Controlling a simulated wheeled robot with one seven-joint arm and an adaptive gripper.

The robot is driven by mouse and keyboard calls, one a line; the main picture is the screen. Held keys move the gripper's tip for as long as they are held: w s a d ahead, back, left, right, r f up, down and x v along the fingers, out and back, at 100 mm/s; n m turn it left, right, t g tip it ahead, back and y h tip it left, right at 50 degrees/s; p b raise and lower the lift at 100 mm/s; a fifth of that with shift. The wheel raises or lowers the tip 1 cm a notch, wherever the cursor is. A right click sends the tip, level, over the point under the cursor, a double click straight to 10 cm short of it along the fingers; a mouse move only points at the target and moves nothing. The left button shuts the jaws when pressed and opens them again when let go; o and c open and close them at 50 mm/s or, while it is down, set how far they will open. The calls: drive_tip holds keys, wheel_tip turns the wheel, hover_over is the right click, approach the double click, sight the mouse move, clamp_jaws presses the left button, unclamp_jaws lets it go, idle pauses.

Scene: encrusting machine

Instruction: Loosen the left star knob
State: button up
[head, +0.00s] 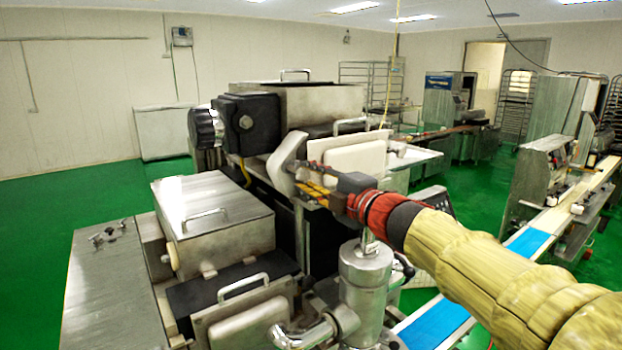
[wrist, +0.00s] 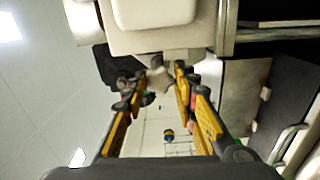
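My gripper (head: 300,180) reaches to the front of the grey metal machine, beside a pale angled bracket (head: 285,164). In the wrist view its two yellow-sided fingers (wrist: 161,72) stand apart. A small grey lobed piece, which looks like the star knob (wrist: 160,77), shows between or just beyond the fingertips. I see no clear grip on it; whether a finger touches it I cannot tell. In the head view I cannot make out the knob near my gripper.
A pale block (wrist: 155,12) lies close beyond the fingertips; a white block (head: 352,160) also shows right of the gripper in the head view. A metal cylinder (head: 362,280) stands below my arm. A lidded box (head: 215,225) with a handle is at left.

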drive_tip(key=o, duration=0.4)
drive_tip(key=v, duration=1.2)
